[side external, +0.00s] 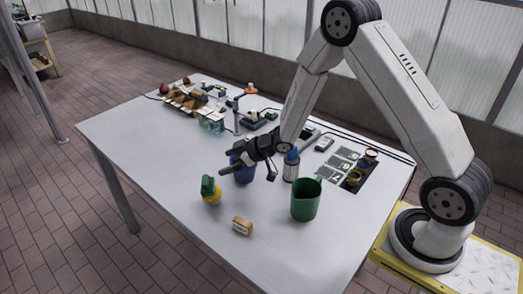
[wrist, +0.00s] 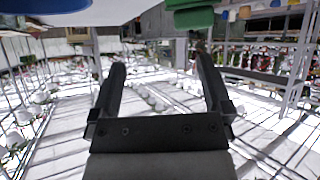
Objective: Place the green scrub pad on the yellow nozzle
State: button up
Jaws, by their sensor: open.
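In the side external view the green scrub pad (side external: 207,185) stands upright against or on top of the yellow nozzle (side external: 212,198), near the table's front left. I cannot tell exactly how the two touch. My gripper (side external: 226,163) is behind and to the right of them, above the table and in front of a blue container (side external: 243,174). In the wrist view my gripper (wrist: 160,65) has its fingers spread with nothing between them. A green shape shows at the top of the wrist view; I cannot tell what it is.
A wooden block (side external: 242,226) lies at the front. A green jug (side external: 305,200) and a blue-capped bottle (side external: 291,168) stand to the right. The left part of the table (side external: 140,150) is clear.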

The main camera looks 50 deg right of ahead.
jog(key=s+r+m+g+h, duration=0.2)
jog(key=s+r+m+g, duration=0.1)
jog(key=s, duration=0.8)
jog(key=s+r+m+g+h, duration=0.3)
jog(key=s+r+g, duration=0.1)
jog(key=s, duration=0.8)
jog(key=shift+d+r+m+h, duration=0.3)
jog(key=shift+d+r+m, duration=0.1)
jog(key=shift+r, duration=0.25)
jog(key=shift+w, duration=0.1)
jog(key=m+y, duration=0.3)
jog(key=m, duration=2.4)
send_over(207, 184)
jog(key=d, duration=0.3)
notch_tip(207, 184, down, 8)
jog(key=shift+s+r+t, duration=0.2)
jog(key=shift+s+t, duration=0.15)
jog(key=shift+t, duration=0.05)
